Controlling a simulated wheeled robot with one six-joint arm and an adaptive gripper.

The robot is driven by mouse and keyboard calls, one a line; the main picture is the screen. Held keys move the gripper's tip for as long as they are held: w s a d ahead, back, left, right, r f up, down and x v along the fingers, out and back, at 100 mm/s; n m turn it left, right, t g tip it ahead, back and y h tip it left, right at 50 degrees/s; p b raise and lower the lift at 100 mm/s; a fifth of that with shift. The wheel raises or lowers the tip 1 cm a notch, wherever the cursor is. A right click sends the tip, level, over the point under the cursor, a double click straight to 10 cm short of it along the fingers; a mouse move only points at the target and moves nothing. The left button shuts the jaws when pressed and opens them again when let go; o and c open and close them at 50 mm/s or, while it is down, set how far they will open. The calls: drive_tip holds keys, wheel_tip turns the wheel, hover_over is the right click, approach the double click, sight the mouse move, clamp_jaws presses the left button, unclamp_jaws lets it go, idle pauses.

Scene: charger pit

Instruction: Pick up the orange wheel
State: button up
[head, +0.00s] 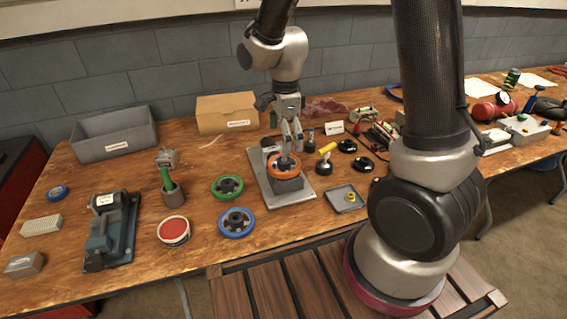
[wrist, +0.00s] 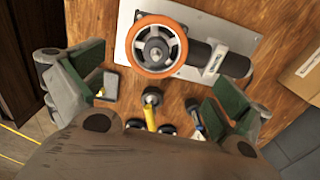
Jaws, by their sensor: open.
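The orange wheel (head: 285,176) lies flat on top of a dark block on a grey plate (head: 262,178) in the middle of the bench. In the wrist view the orange wheel (wrist: 152,72), with its grey spokes and hub, shows beyond my fingers, toward the top. My gripper (head: 291,140) points down above the wheel in the head view. Its fingers (wrist: 152,82) are wide apart with nothing between them. The exact gap between the fingertips and the wheel is hard to tell.
A green wheel (head: 228,196) and a blue wheel (head: 236,234) lie left of the plate. A yellow-handled tool (head: 327,149) and several black knobs stand to the right. A small grey tray (head: 334,206) lies in front right. A cardboard box (head: 225,112) stands behind.

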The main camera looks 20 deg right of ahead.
sight(284, 159)
drive_tip(key=f, duration=0.7)
drive_tip(key=shift+s+a+f, duration=0.25)
drive_tip(key=shift+s+f, duration=0.05)
drive_tip(key=shift+s, duration=0.05)
drive_tip(key=shift+c, duration=0.2)
drive_tip(key=c, duration=1)
